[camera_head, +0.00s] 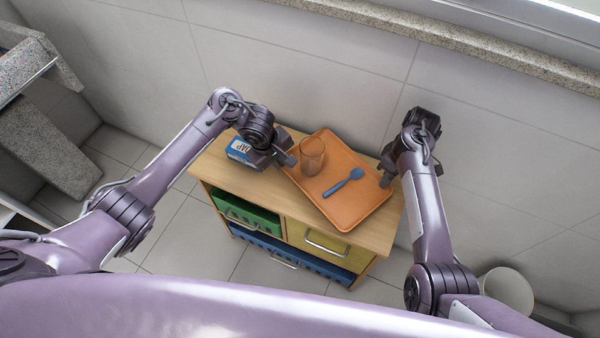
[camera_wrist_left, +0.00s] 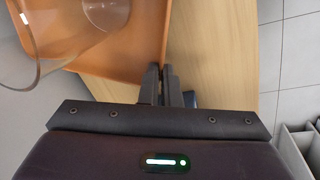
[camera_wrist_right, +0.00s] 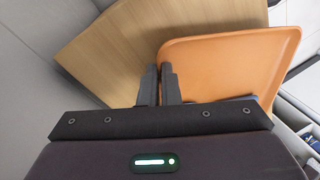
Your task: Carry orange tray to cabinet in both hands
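The orange tray (camera_head: 345,206) is over the wooden top of the cabinet (camera_head: 232,180), turned at an angle. I cannot tell whether it rests on the top or hangs just above it. A clear cup (camera_head: 312,154) stands on it and a blue spoon (camera_head: 343,183) lies on it. My left gripper (camera_head: 290,158) is shut on the tray's left rim; in the left wrist view its fingers (camera_wrist_left: 162,84) pinch the edge. My right gripper (camera_head: 386,179) is shut on the right rim; its fingers (camera_wrist_right: 160,82) straddle that edge in the right wrist view.
A blue and white box (camera_head: 241,151) stands on the cabinet top beside my left gripper. The cabinet front has a green bin (camera_head: 246,215) and a yellow drawer (camera_head: 322,242). A tiled wall is behind. A pale round bin (camera_head: 507,290) stands on the floor at right.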

